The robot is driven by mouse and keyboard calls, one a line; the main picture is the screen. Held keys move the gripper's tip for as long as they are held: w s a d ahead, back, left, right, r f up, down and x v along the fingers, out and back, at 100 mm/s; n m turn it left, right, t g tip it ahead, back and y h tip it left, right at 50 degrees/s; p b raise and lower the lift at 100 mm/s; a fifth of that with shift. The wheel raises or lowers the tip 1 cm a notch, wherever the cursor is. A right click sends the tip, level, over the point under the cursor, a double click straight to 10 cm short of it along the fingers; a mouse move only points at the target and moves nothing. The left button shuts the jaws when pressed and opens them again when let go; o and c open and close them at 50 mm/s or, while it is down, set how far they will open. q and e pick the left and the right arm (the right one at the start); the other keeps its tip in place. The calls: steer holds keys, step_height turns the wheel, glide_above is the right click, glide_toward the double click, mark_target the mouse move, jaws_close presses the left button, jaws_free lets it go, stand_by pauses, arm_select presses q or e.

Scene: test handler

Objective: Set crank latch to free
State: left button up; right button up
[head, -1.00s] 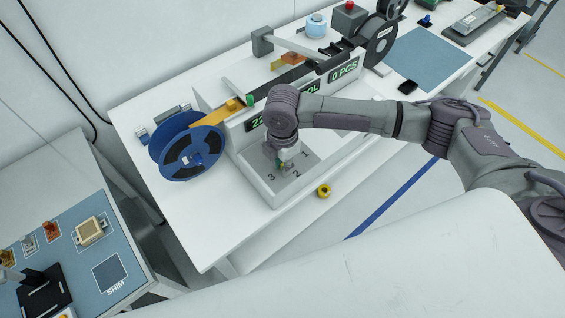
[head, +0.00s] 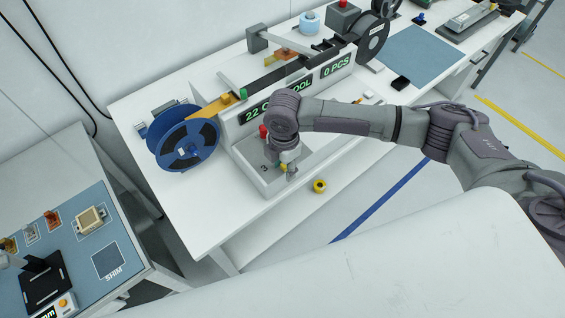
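The handler machine (head: 232,125) stands on the white bench. Its low grey panel (head: 262,183) at the front carries the number 3. My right gripper (head: 289,172) points down over this panel, right of the 3. A small yellow piece (head: 284,167) shows at its fingers. I cannot tell whether it is the crank latch, or whether the gripper touches it. The gripper and wrist hide that part of the panel, and the finger opening cannot be made out. A red knob (head: 263,131) stands beside my wrist. My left gripper is not in view.
A blue reel (head: 163,150) hangs at the machine's left. A yellow ring (head: 319,186) lies on the bench right of the panel. A green knob (head: 243,95) stands on the machine's top. A side table with a blue mat (head: 88,258) is at lower left.

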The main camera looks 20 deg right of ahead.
steer(key=shift+d, duration=0.1)
steer(key=shift+w, duration=0.15)
steer(key=shift+w+r, duration=0.1)
steer(key=shift+r, duration=0.1)
step_height(320, 180, up, 12)
steer(key=shift+s+f, duration=0.15)
steer(key=shift+s, duration=0.05)
stand_by(0.4)
